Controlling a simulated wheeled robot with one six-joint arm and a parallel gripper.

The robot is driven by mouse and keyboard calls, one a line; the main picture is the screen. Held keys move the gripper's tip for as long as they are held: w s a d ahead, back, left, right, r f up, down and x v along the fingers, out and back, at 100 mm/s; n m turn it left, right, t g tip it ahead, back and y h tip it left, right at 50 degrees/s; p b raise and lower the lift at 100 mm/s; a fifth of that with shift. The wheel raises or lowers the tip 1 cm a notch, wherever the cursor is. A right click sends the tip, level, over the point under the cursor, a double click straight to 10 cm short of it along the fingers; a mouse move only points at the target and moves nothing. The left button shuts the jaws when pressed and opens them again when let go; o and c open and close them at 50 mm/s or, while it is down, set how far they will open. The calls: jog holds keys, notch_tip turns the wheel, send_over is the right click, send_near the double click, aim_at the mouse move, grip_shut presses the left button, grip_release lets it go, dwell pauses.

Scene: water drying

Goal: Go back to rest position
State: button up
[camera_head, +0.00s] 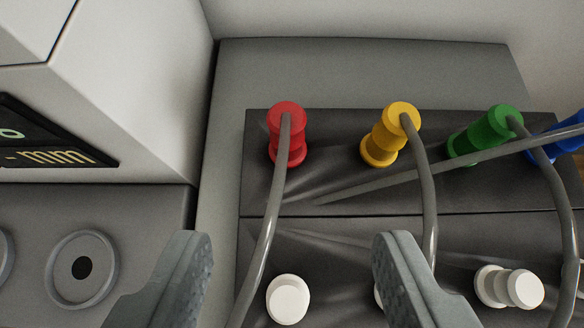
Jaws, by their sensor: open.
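My gripper (290,285) shows at the bottom of the head camera view. Its two grey fingers are spread apart, with no object held between them. A white knob (288,300) shows in the gap between the fingers, beyond them. The right finger partly covers another white knob. The fingertips lie below the row of coloured plugs in the picture. I cannot tell how far the fingers are from the panel.
A dark panel (350,230) carries red (287,120), yellow (401,117), green (498,120) and blue (566,140) plugs with grey cables (425,200). A white knob (510,287) sits lower right. A pale box (130,80) with a display stands left, above a round socket (82,268).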

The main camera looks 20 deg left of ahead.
jog(key=s+d+r+m+t+h, duration=0.1)
jog(key=s+d+r+t, duration=0.3)
jog(key=s, duration=0.7)
jog(key=s+d+r+m+t+h, duration=0.1)
jog(key=s+d+r+t, duration=0.3)
jog(key=s+d+r, duration=0.4)
jog(key=s+d+m, duration=0.1)
jog(key=s+d, duration=0.3)
jog(key=d, duration=0.1)
jog(key=shift+s+h, duration=0.25)
jog(key=shift+h, duration=0.05)
